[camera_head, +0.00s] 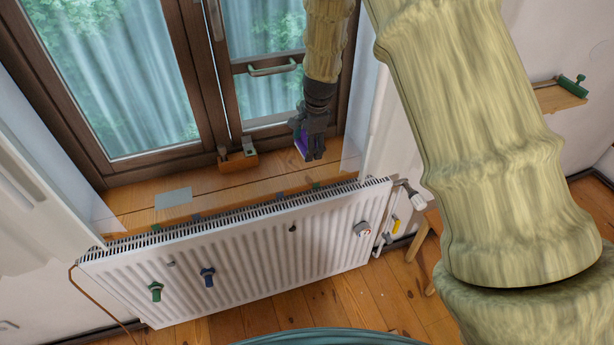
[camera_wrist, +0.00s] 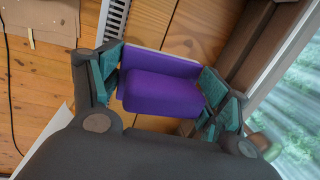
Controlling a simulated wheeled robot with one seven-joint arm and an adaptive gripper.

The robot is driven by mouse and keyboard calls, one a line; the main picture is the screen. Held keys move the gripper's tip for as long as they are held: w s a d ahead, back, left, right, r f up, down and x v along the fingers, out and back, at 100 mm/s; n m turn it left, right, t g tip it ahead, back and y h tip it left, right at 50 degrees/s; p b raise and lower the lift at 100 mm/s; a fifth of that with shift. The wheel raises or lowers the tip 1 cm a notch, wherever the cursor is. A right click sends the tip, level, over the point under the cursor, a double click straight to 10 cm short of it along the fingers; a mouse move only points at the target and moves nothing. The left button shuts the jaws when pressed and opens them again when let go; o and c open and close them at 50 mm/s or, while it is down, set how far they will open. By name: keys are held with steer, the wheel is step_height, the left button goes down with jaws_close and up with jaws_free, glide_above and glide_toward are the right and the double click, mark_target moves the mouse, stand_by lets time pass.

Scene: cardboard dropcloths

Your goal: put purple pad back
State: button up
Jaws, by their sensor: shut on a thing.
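The purple pad (camera_wrist: 162,92) is between the two teal-lined fingers of my gripper (camera_wrist: 160,80) in the wrist view. It has a paler flat edge along its far side, and a finger touches each end. In the head view my gripper (camera_head: 314,148) hangs over the right part of the wooden window sill, close to the window frame. Only a small strip of the purple pad (camera_head: 300,145) shows there, at the gripper's left side. The head view does not show clearly whether the pad touches the sill.
A flat grey rectangle (camera_head: 173,198) lies on the window sill (camera_head: 130,197). A small wooden box (camera_head: 238,161) stands by the window frame. The white ribbed radiator (camera_head: 250,255) runs below, with green and blue knobs on its front. A wooden shelf (camera_head: 556,98) holds a green item at right.

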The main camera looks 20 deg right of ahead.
mark_target(306, 170)
steer(key=shift+w+m, duration=0.4)
steer(key=shift+w, duration=0.05)
steer(key=shift+f+p, duration=1.05)
steer(key=shift+f, duration=3.75)
steer(key=shift+f, duration=0.1)
steer(key=o, duration=1.3)
steer(key=shift+o, duration=0.2)
steer(key=shift+s+d+r+b, duration=0.2)
steer(key=shift+s+r+b, duration=0.15)
steer(key=shift+r, duration=1.65)
steer(key=shift+s+d+r+b, duration=0.2)
steer(key=shift+r+b, duration=0.15)
steer(key=shift+r, duration=1.7)
steer(key=shift+s+d+r+b, duration=0.2)
steer(key=shift+s+r+b, duration=0.15)
steer(key=shift+r, duration=1.65)
